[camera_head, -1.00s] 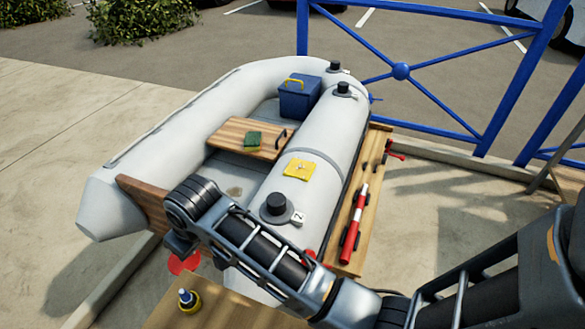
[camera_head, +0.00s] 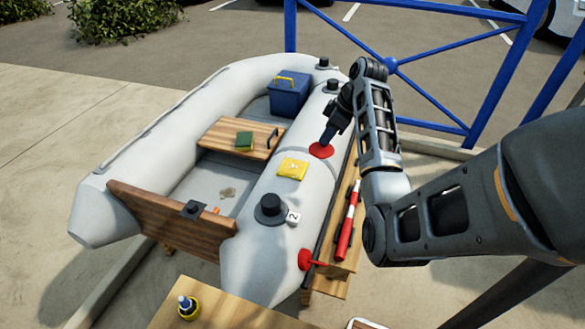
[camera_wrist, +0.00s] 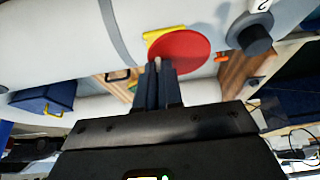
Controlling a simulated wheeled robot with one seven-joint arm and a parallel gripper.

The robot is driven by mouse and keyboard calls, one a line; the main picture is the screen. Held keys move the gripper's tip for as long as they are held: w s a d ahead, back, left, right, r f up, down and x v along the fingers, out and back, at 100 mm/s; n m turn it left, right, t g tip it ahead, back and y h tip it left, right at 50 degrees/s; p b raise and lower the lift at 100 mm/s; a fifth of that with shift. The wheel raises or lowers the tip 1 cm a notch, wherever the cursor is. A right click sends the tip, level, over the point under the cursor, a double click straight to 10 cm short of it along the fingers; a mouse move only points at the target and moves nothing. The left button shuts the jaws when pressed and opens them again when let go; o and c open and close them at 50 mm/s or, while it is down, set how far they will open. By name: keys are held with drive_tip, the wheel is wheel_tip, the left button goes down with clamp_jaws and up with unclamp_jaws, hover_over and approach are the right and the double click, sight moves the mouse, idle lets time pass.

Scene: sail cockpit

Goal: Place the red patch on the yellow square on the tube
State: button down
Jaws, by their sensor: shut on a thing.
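The red patch (camera_head: 321,150) is a flat round disc held at the tips of my gripper (camera_head: 327,136). In the wrist view the red patch (camera_wrist: 181,57) stands beyond the shut fingers (camera_wrist: 160,68) and covers part of the yellow square (camera_wrist: 152,38). In the head view the yellow square (camera_head: 292,168) lies uncovered on the grey tube (camera_head: 318,189), to the left of and below the patch. The patch appears apart from the square. Whether it touches the tube is unclear.
A black valve (camera_head: 270,209) with a tag marked 2 sits on the tube near the square. A wooden seat (camera_head: 222,138) with a green pad, a blue box (camera_head: 289,95) and a red-and-white cylinder (camera_head: 348,220) are nearby. A blue railing (camera_head: 440,110) stands behind.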

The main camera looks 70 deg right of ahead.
drive_tip(key=s+d, duration=0.2)
hover_over(293, 162)
drive_tip(key=s, duration=0.1)
wheel_tip(293, 162, down, 7)
drive_tip(key=shift+s+r+p, duration=0.15)
drive_tip(key=shift+r+p, duration=0.05)
drive_tip(key=shift+p, duration=0.25)
drive_tip(key=shift+f, duration=2)
drive_tip(key=shift+f, duration=0.2)
drive_tip(key=c, duration=1.3)
unclamp_jaws()
drive_tip(key=v, duration=1.2)
drive_tip(key=shift+r, duration=0.3)
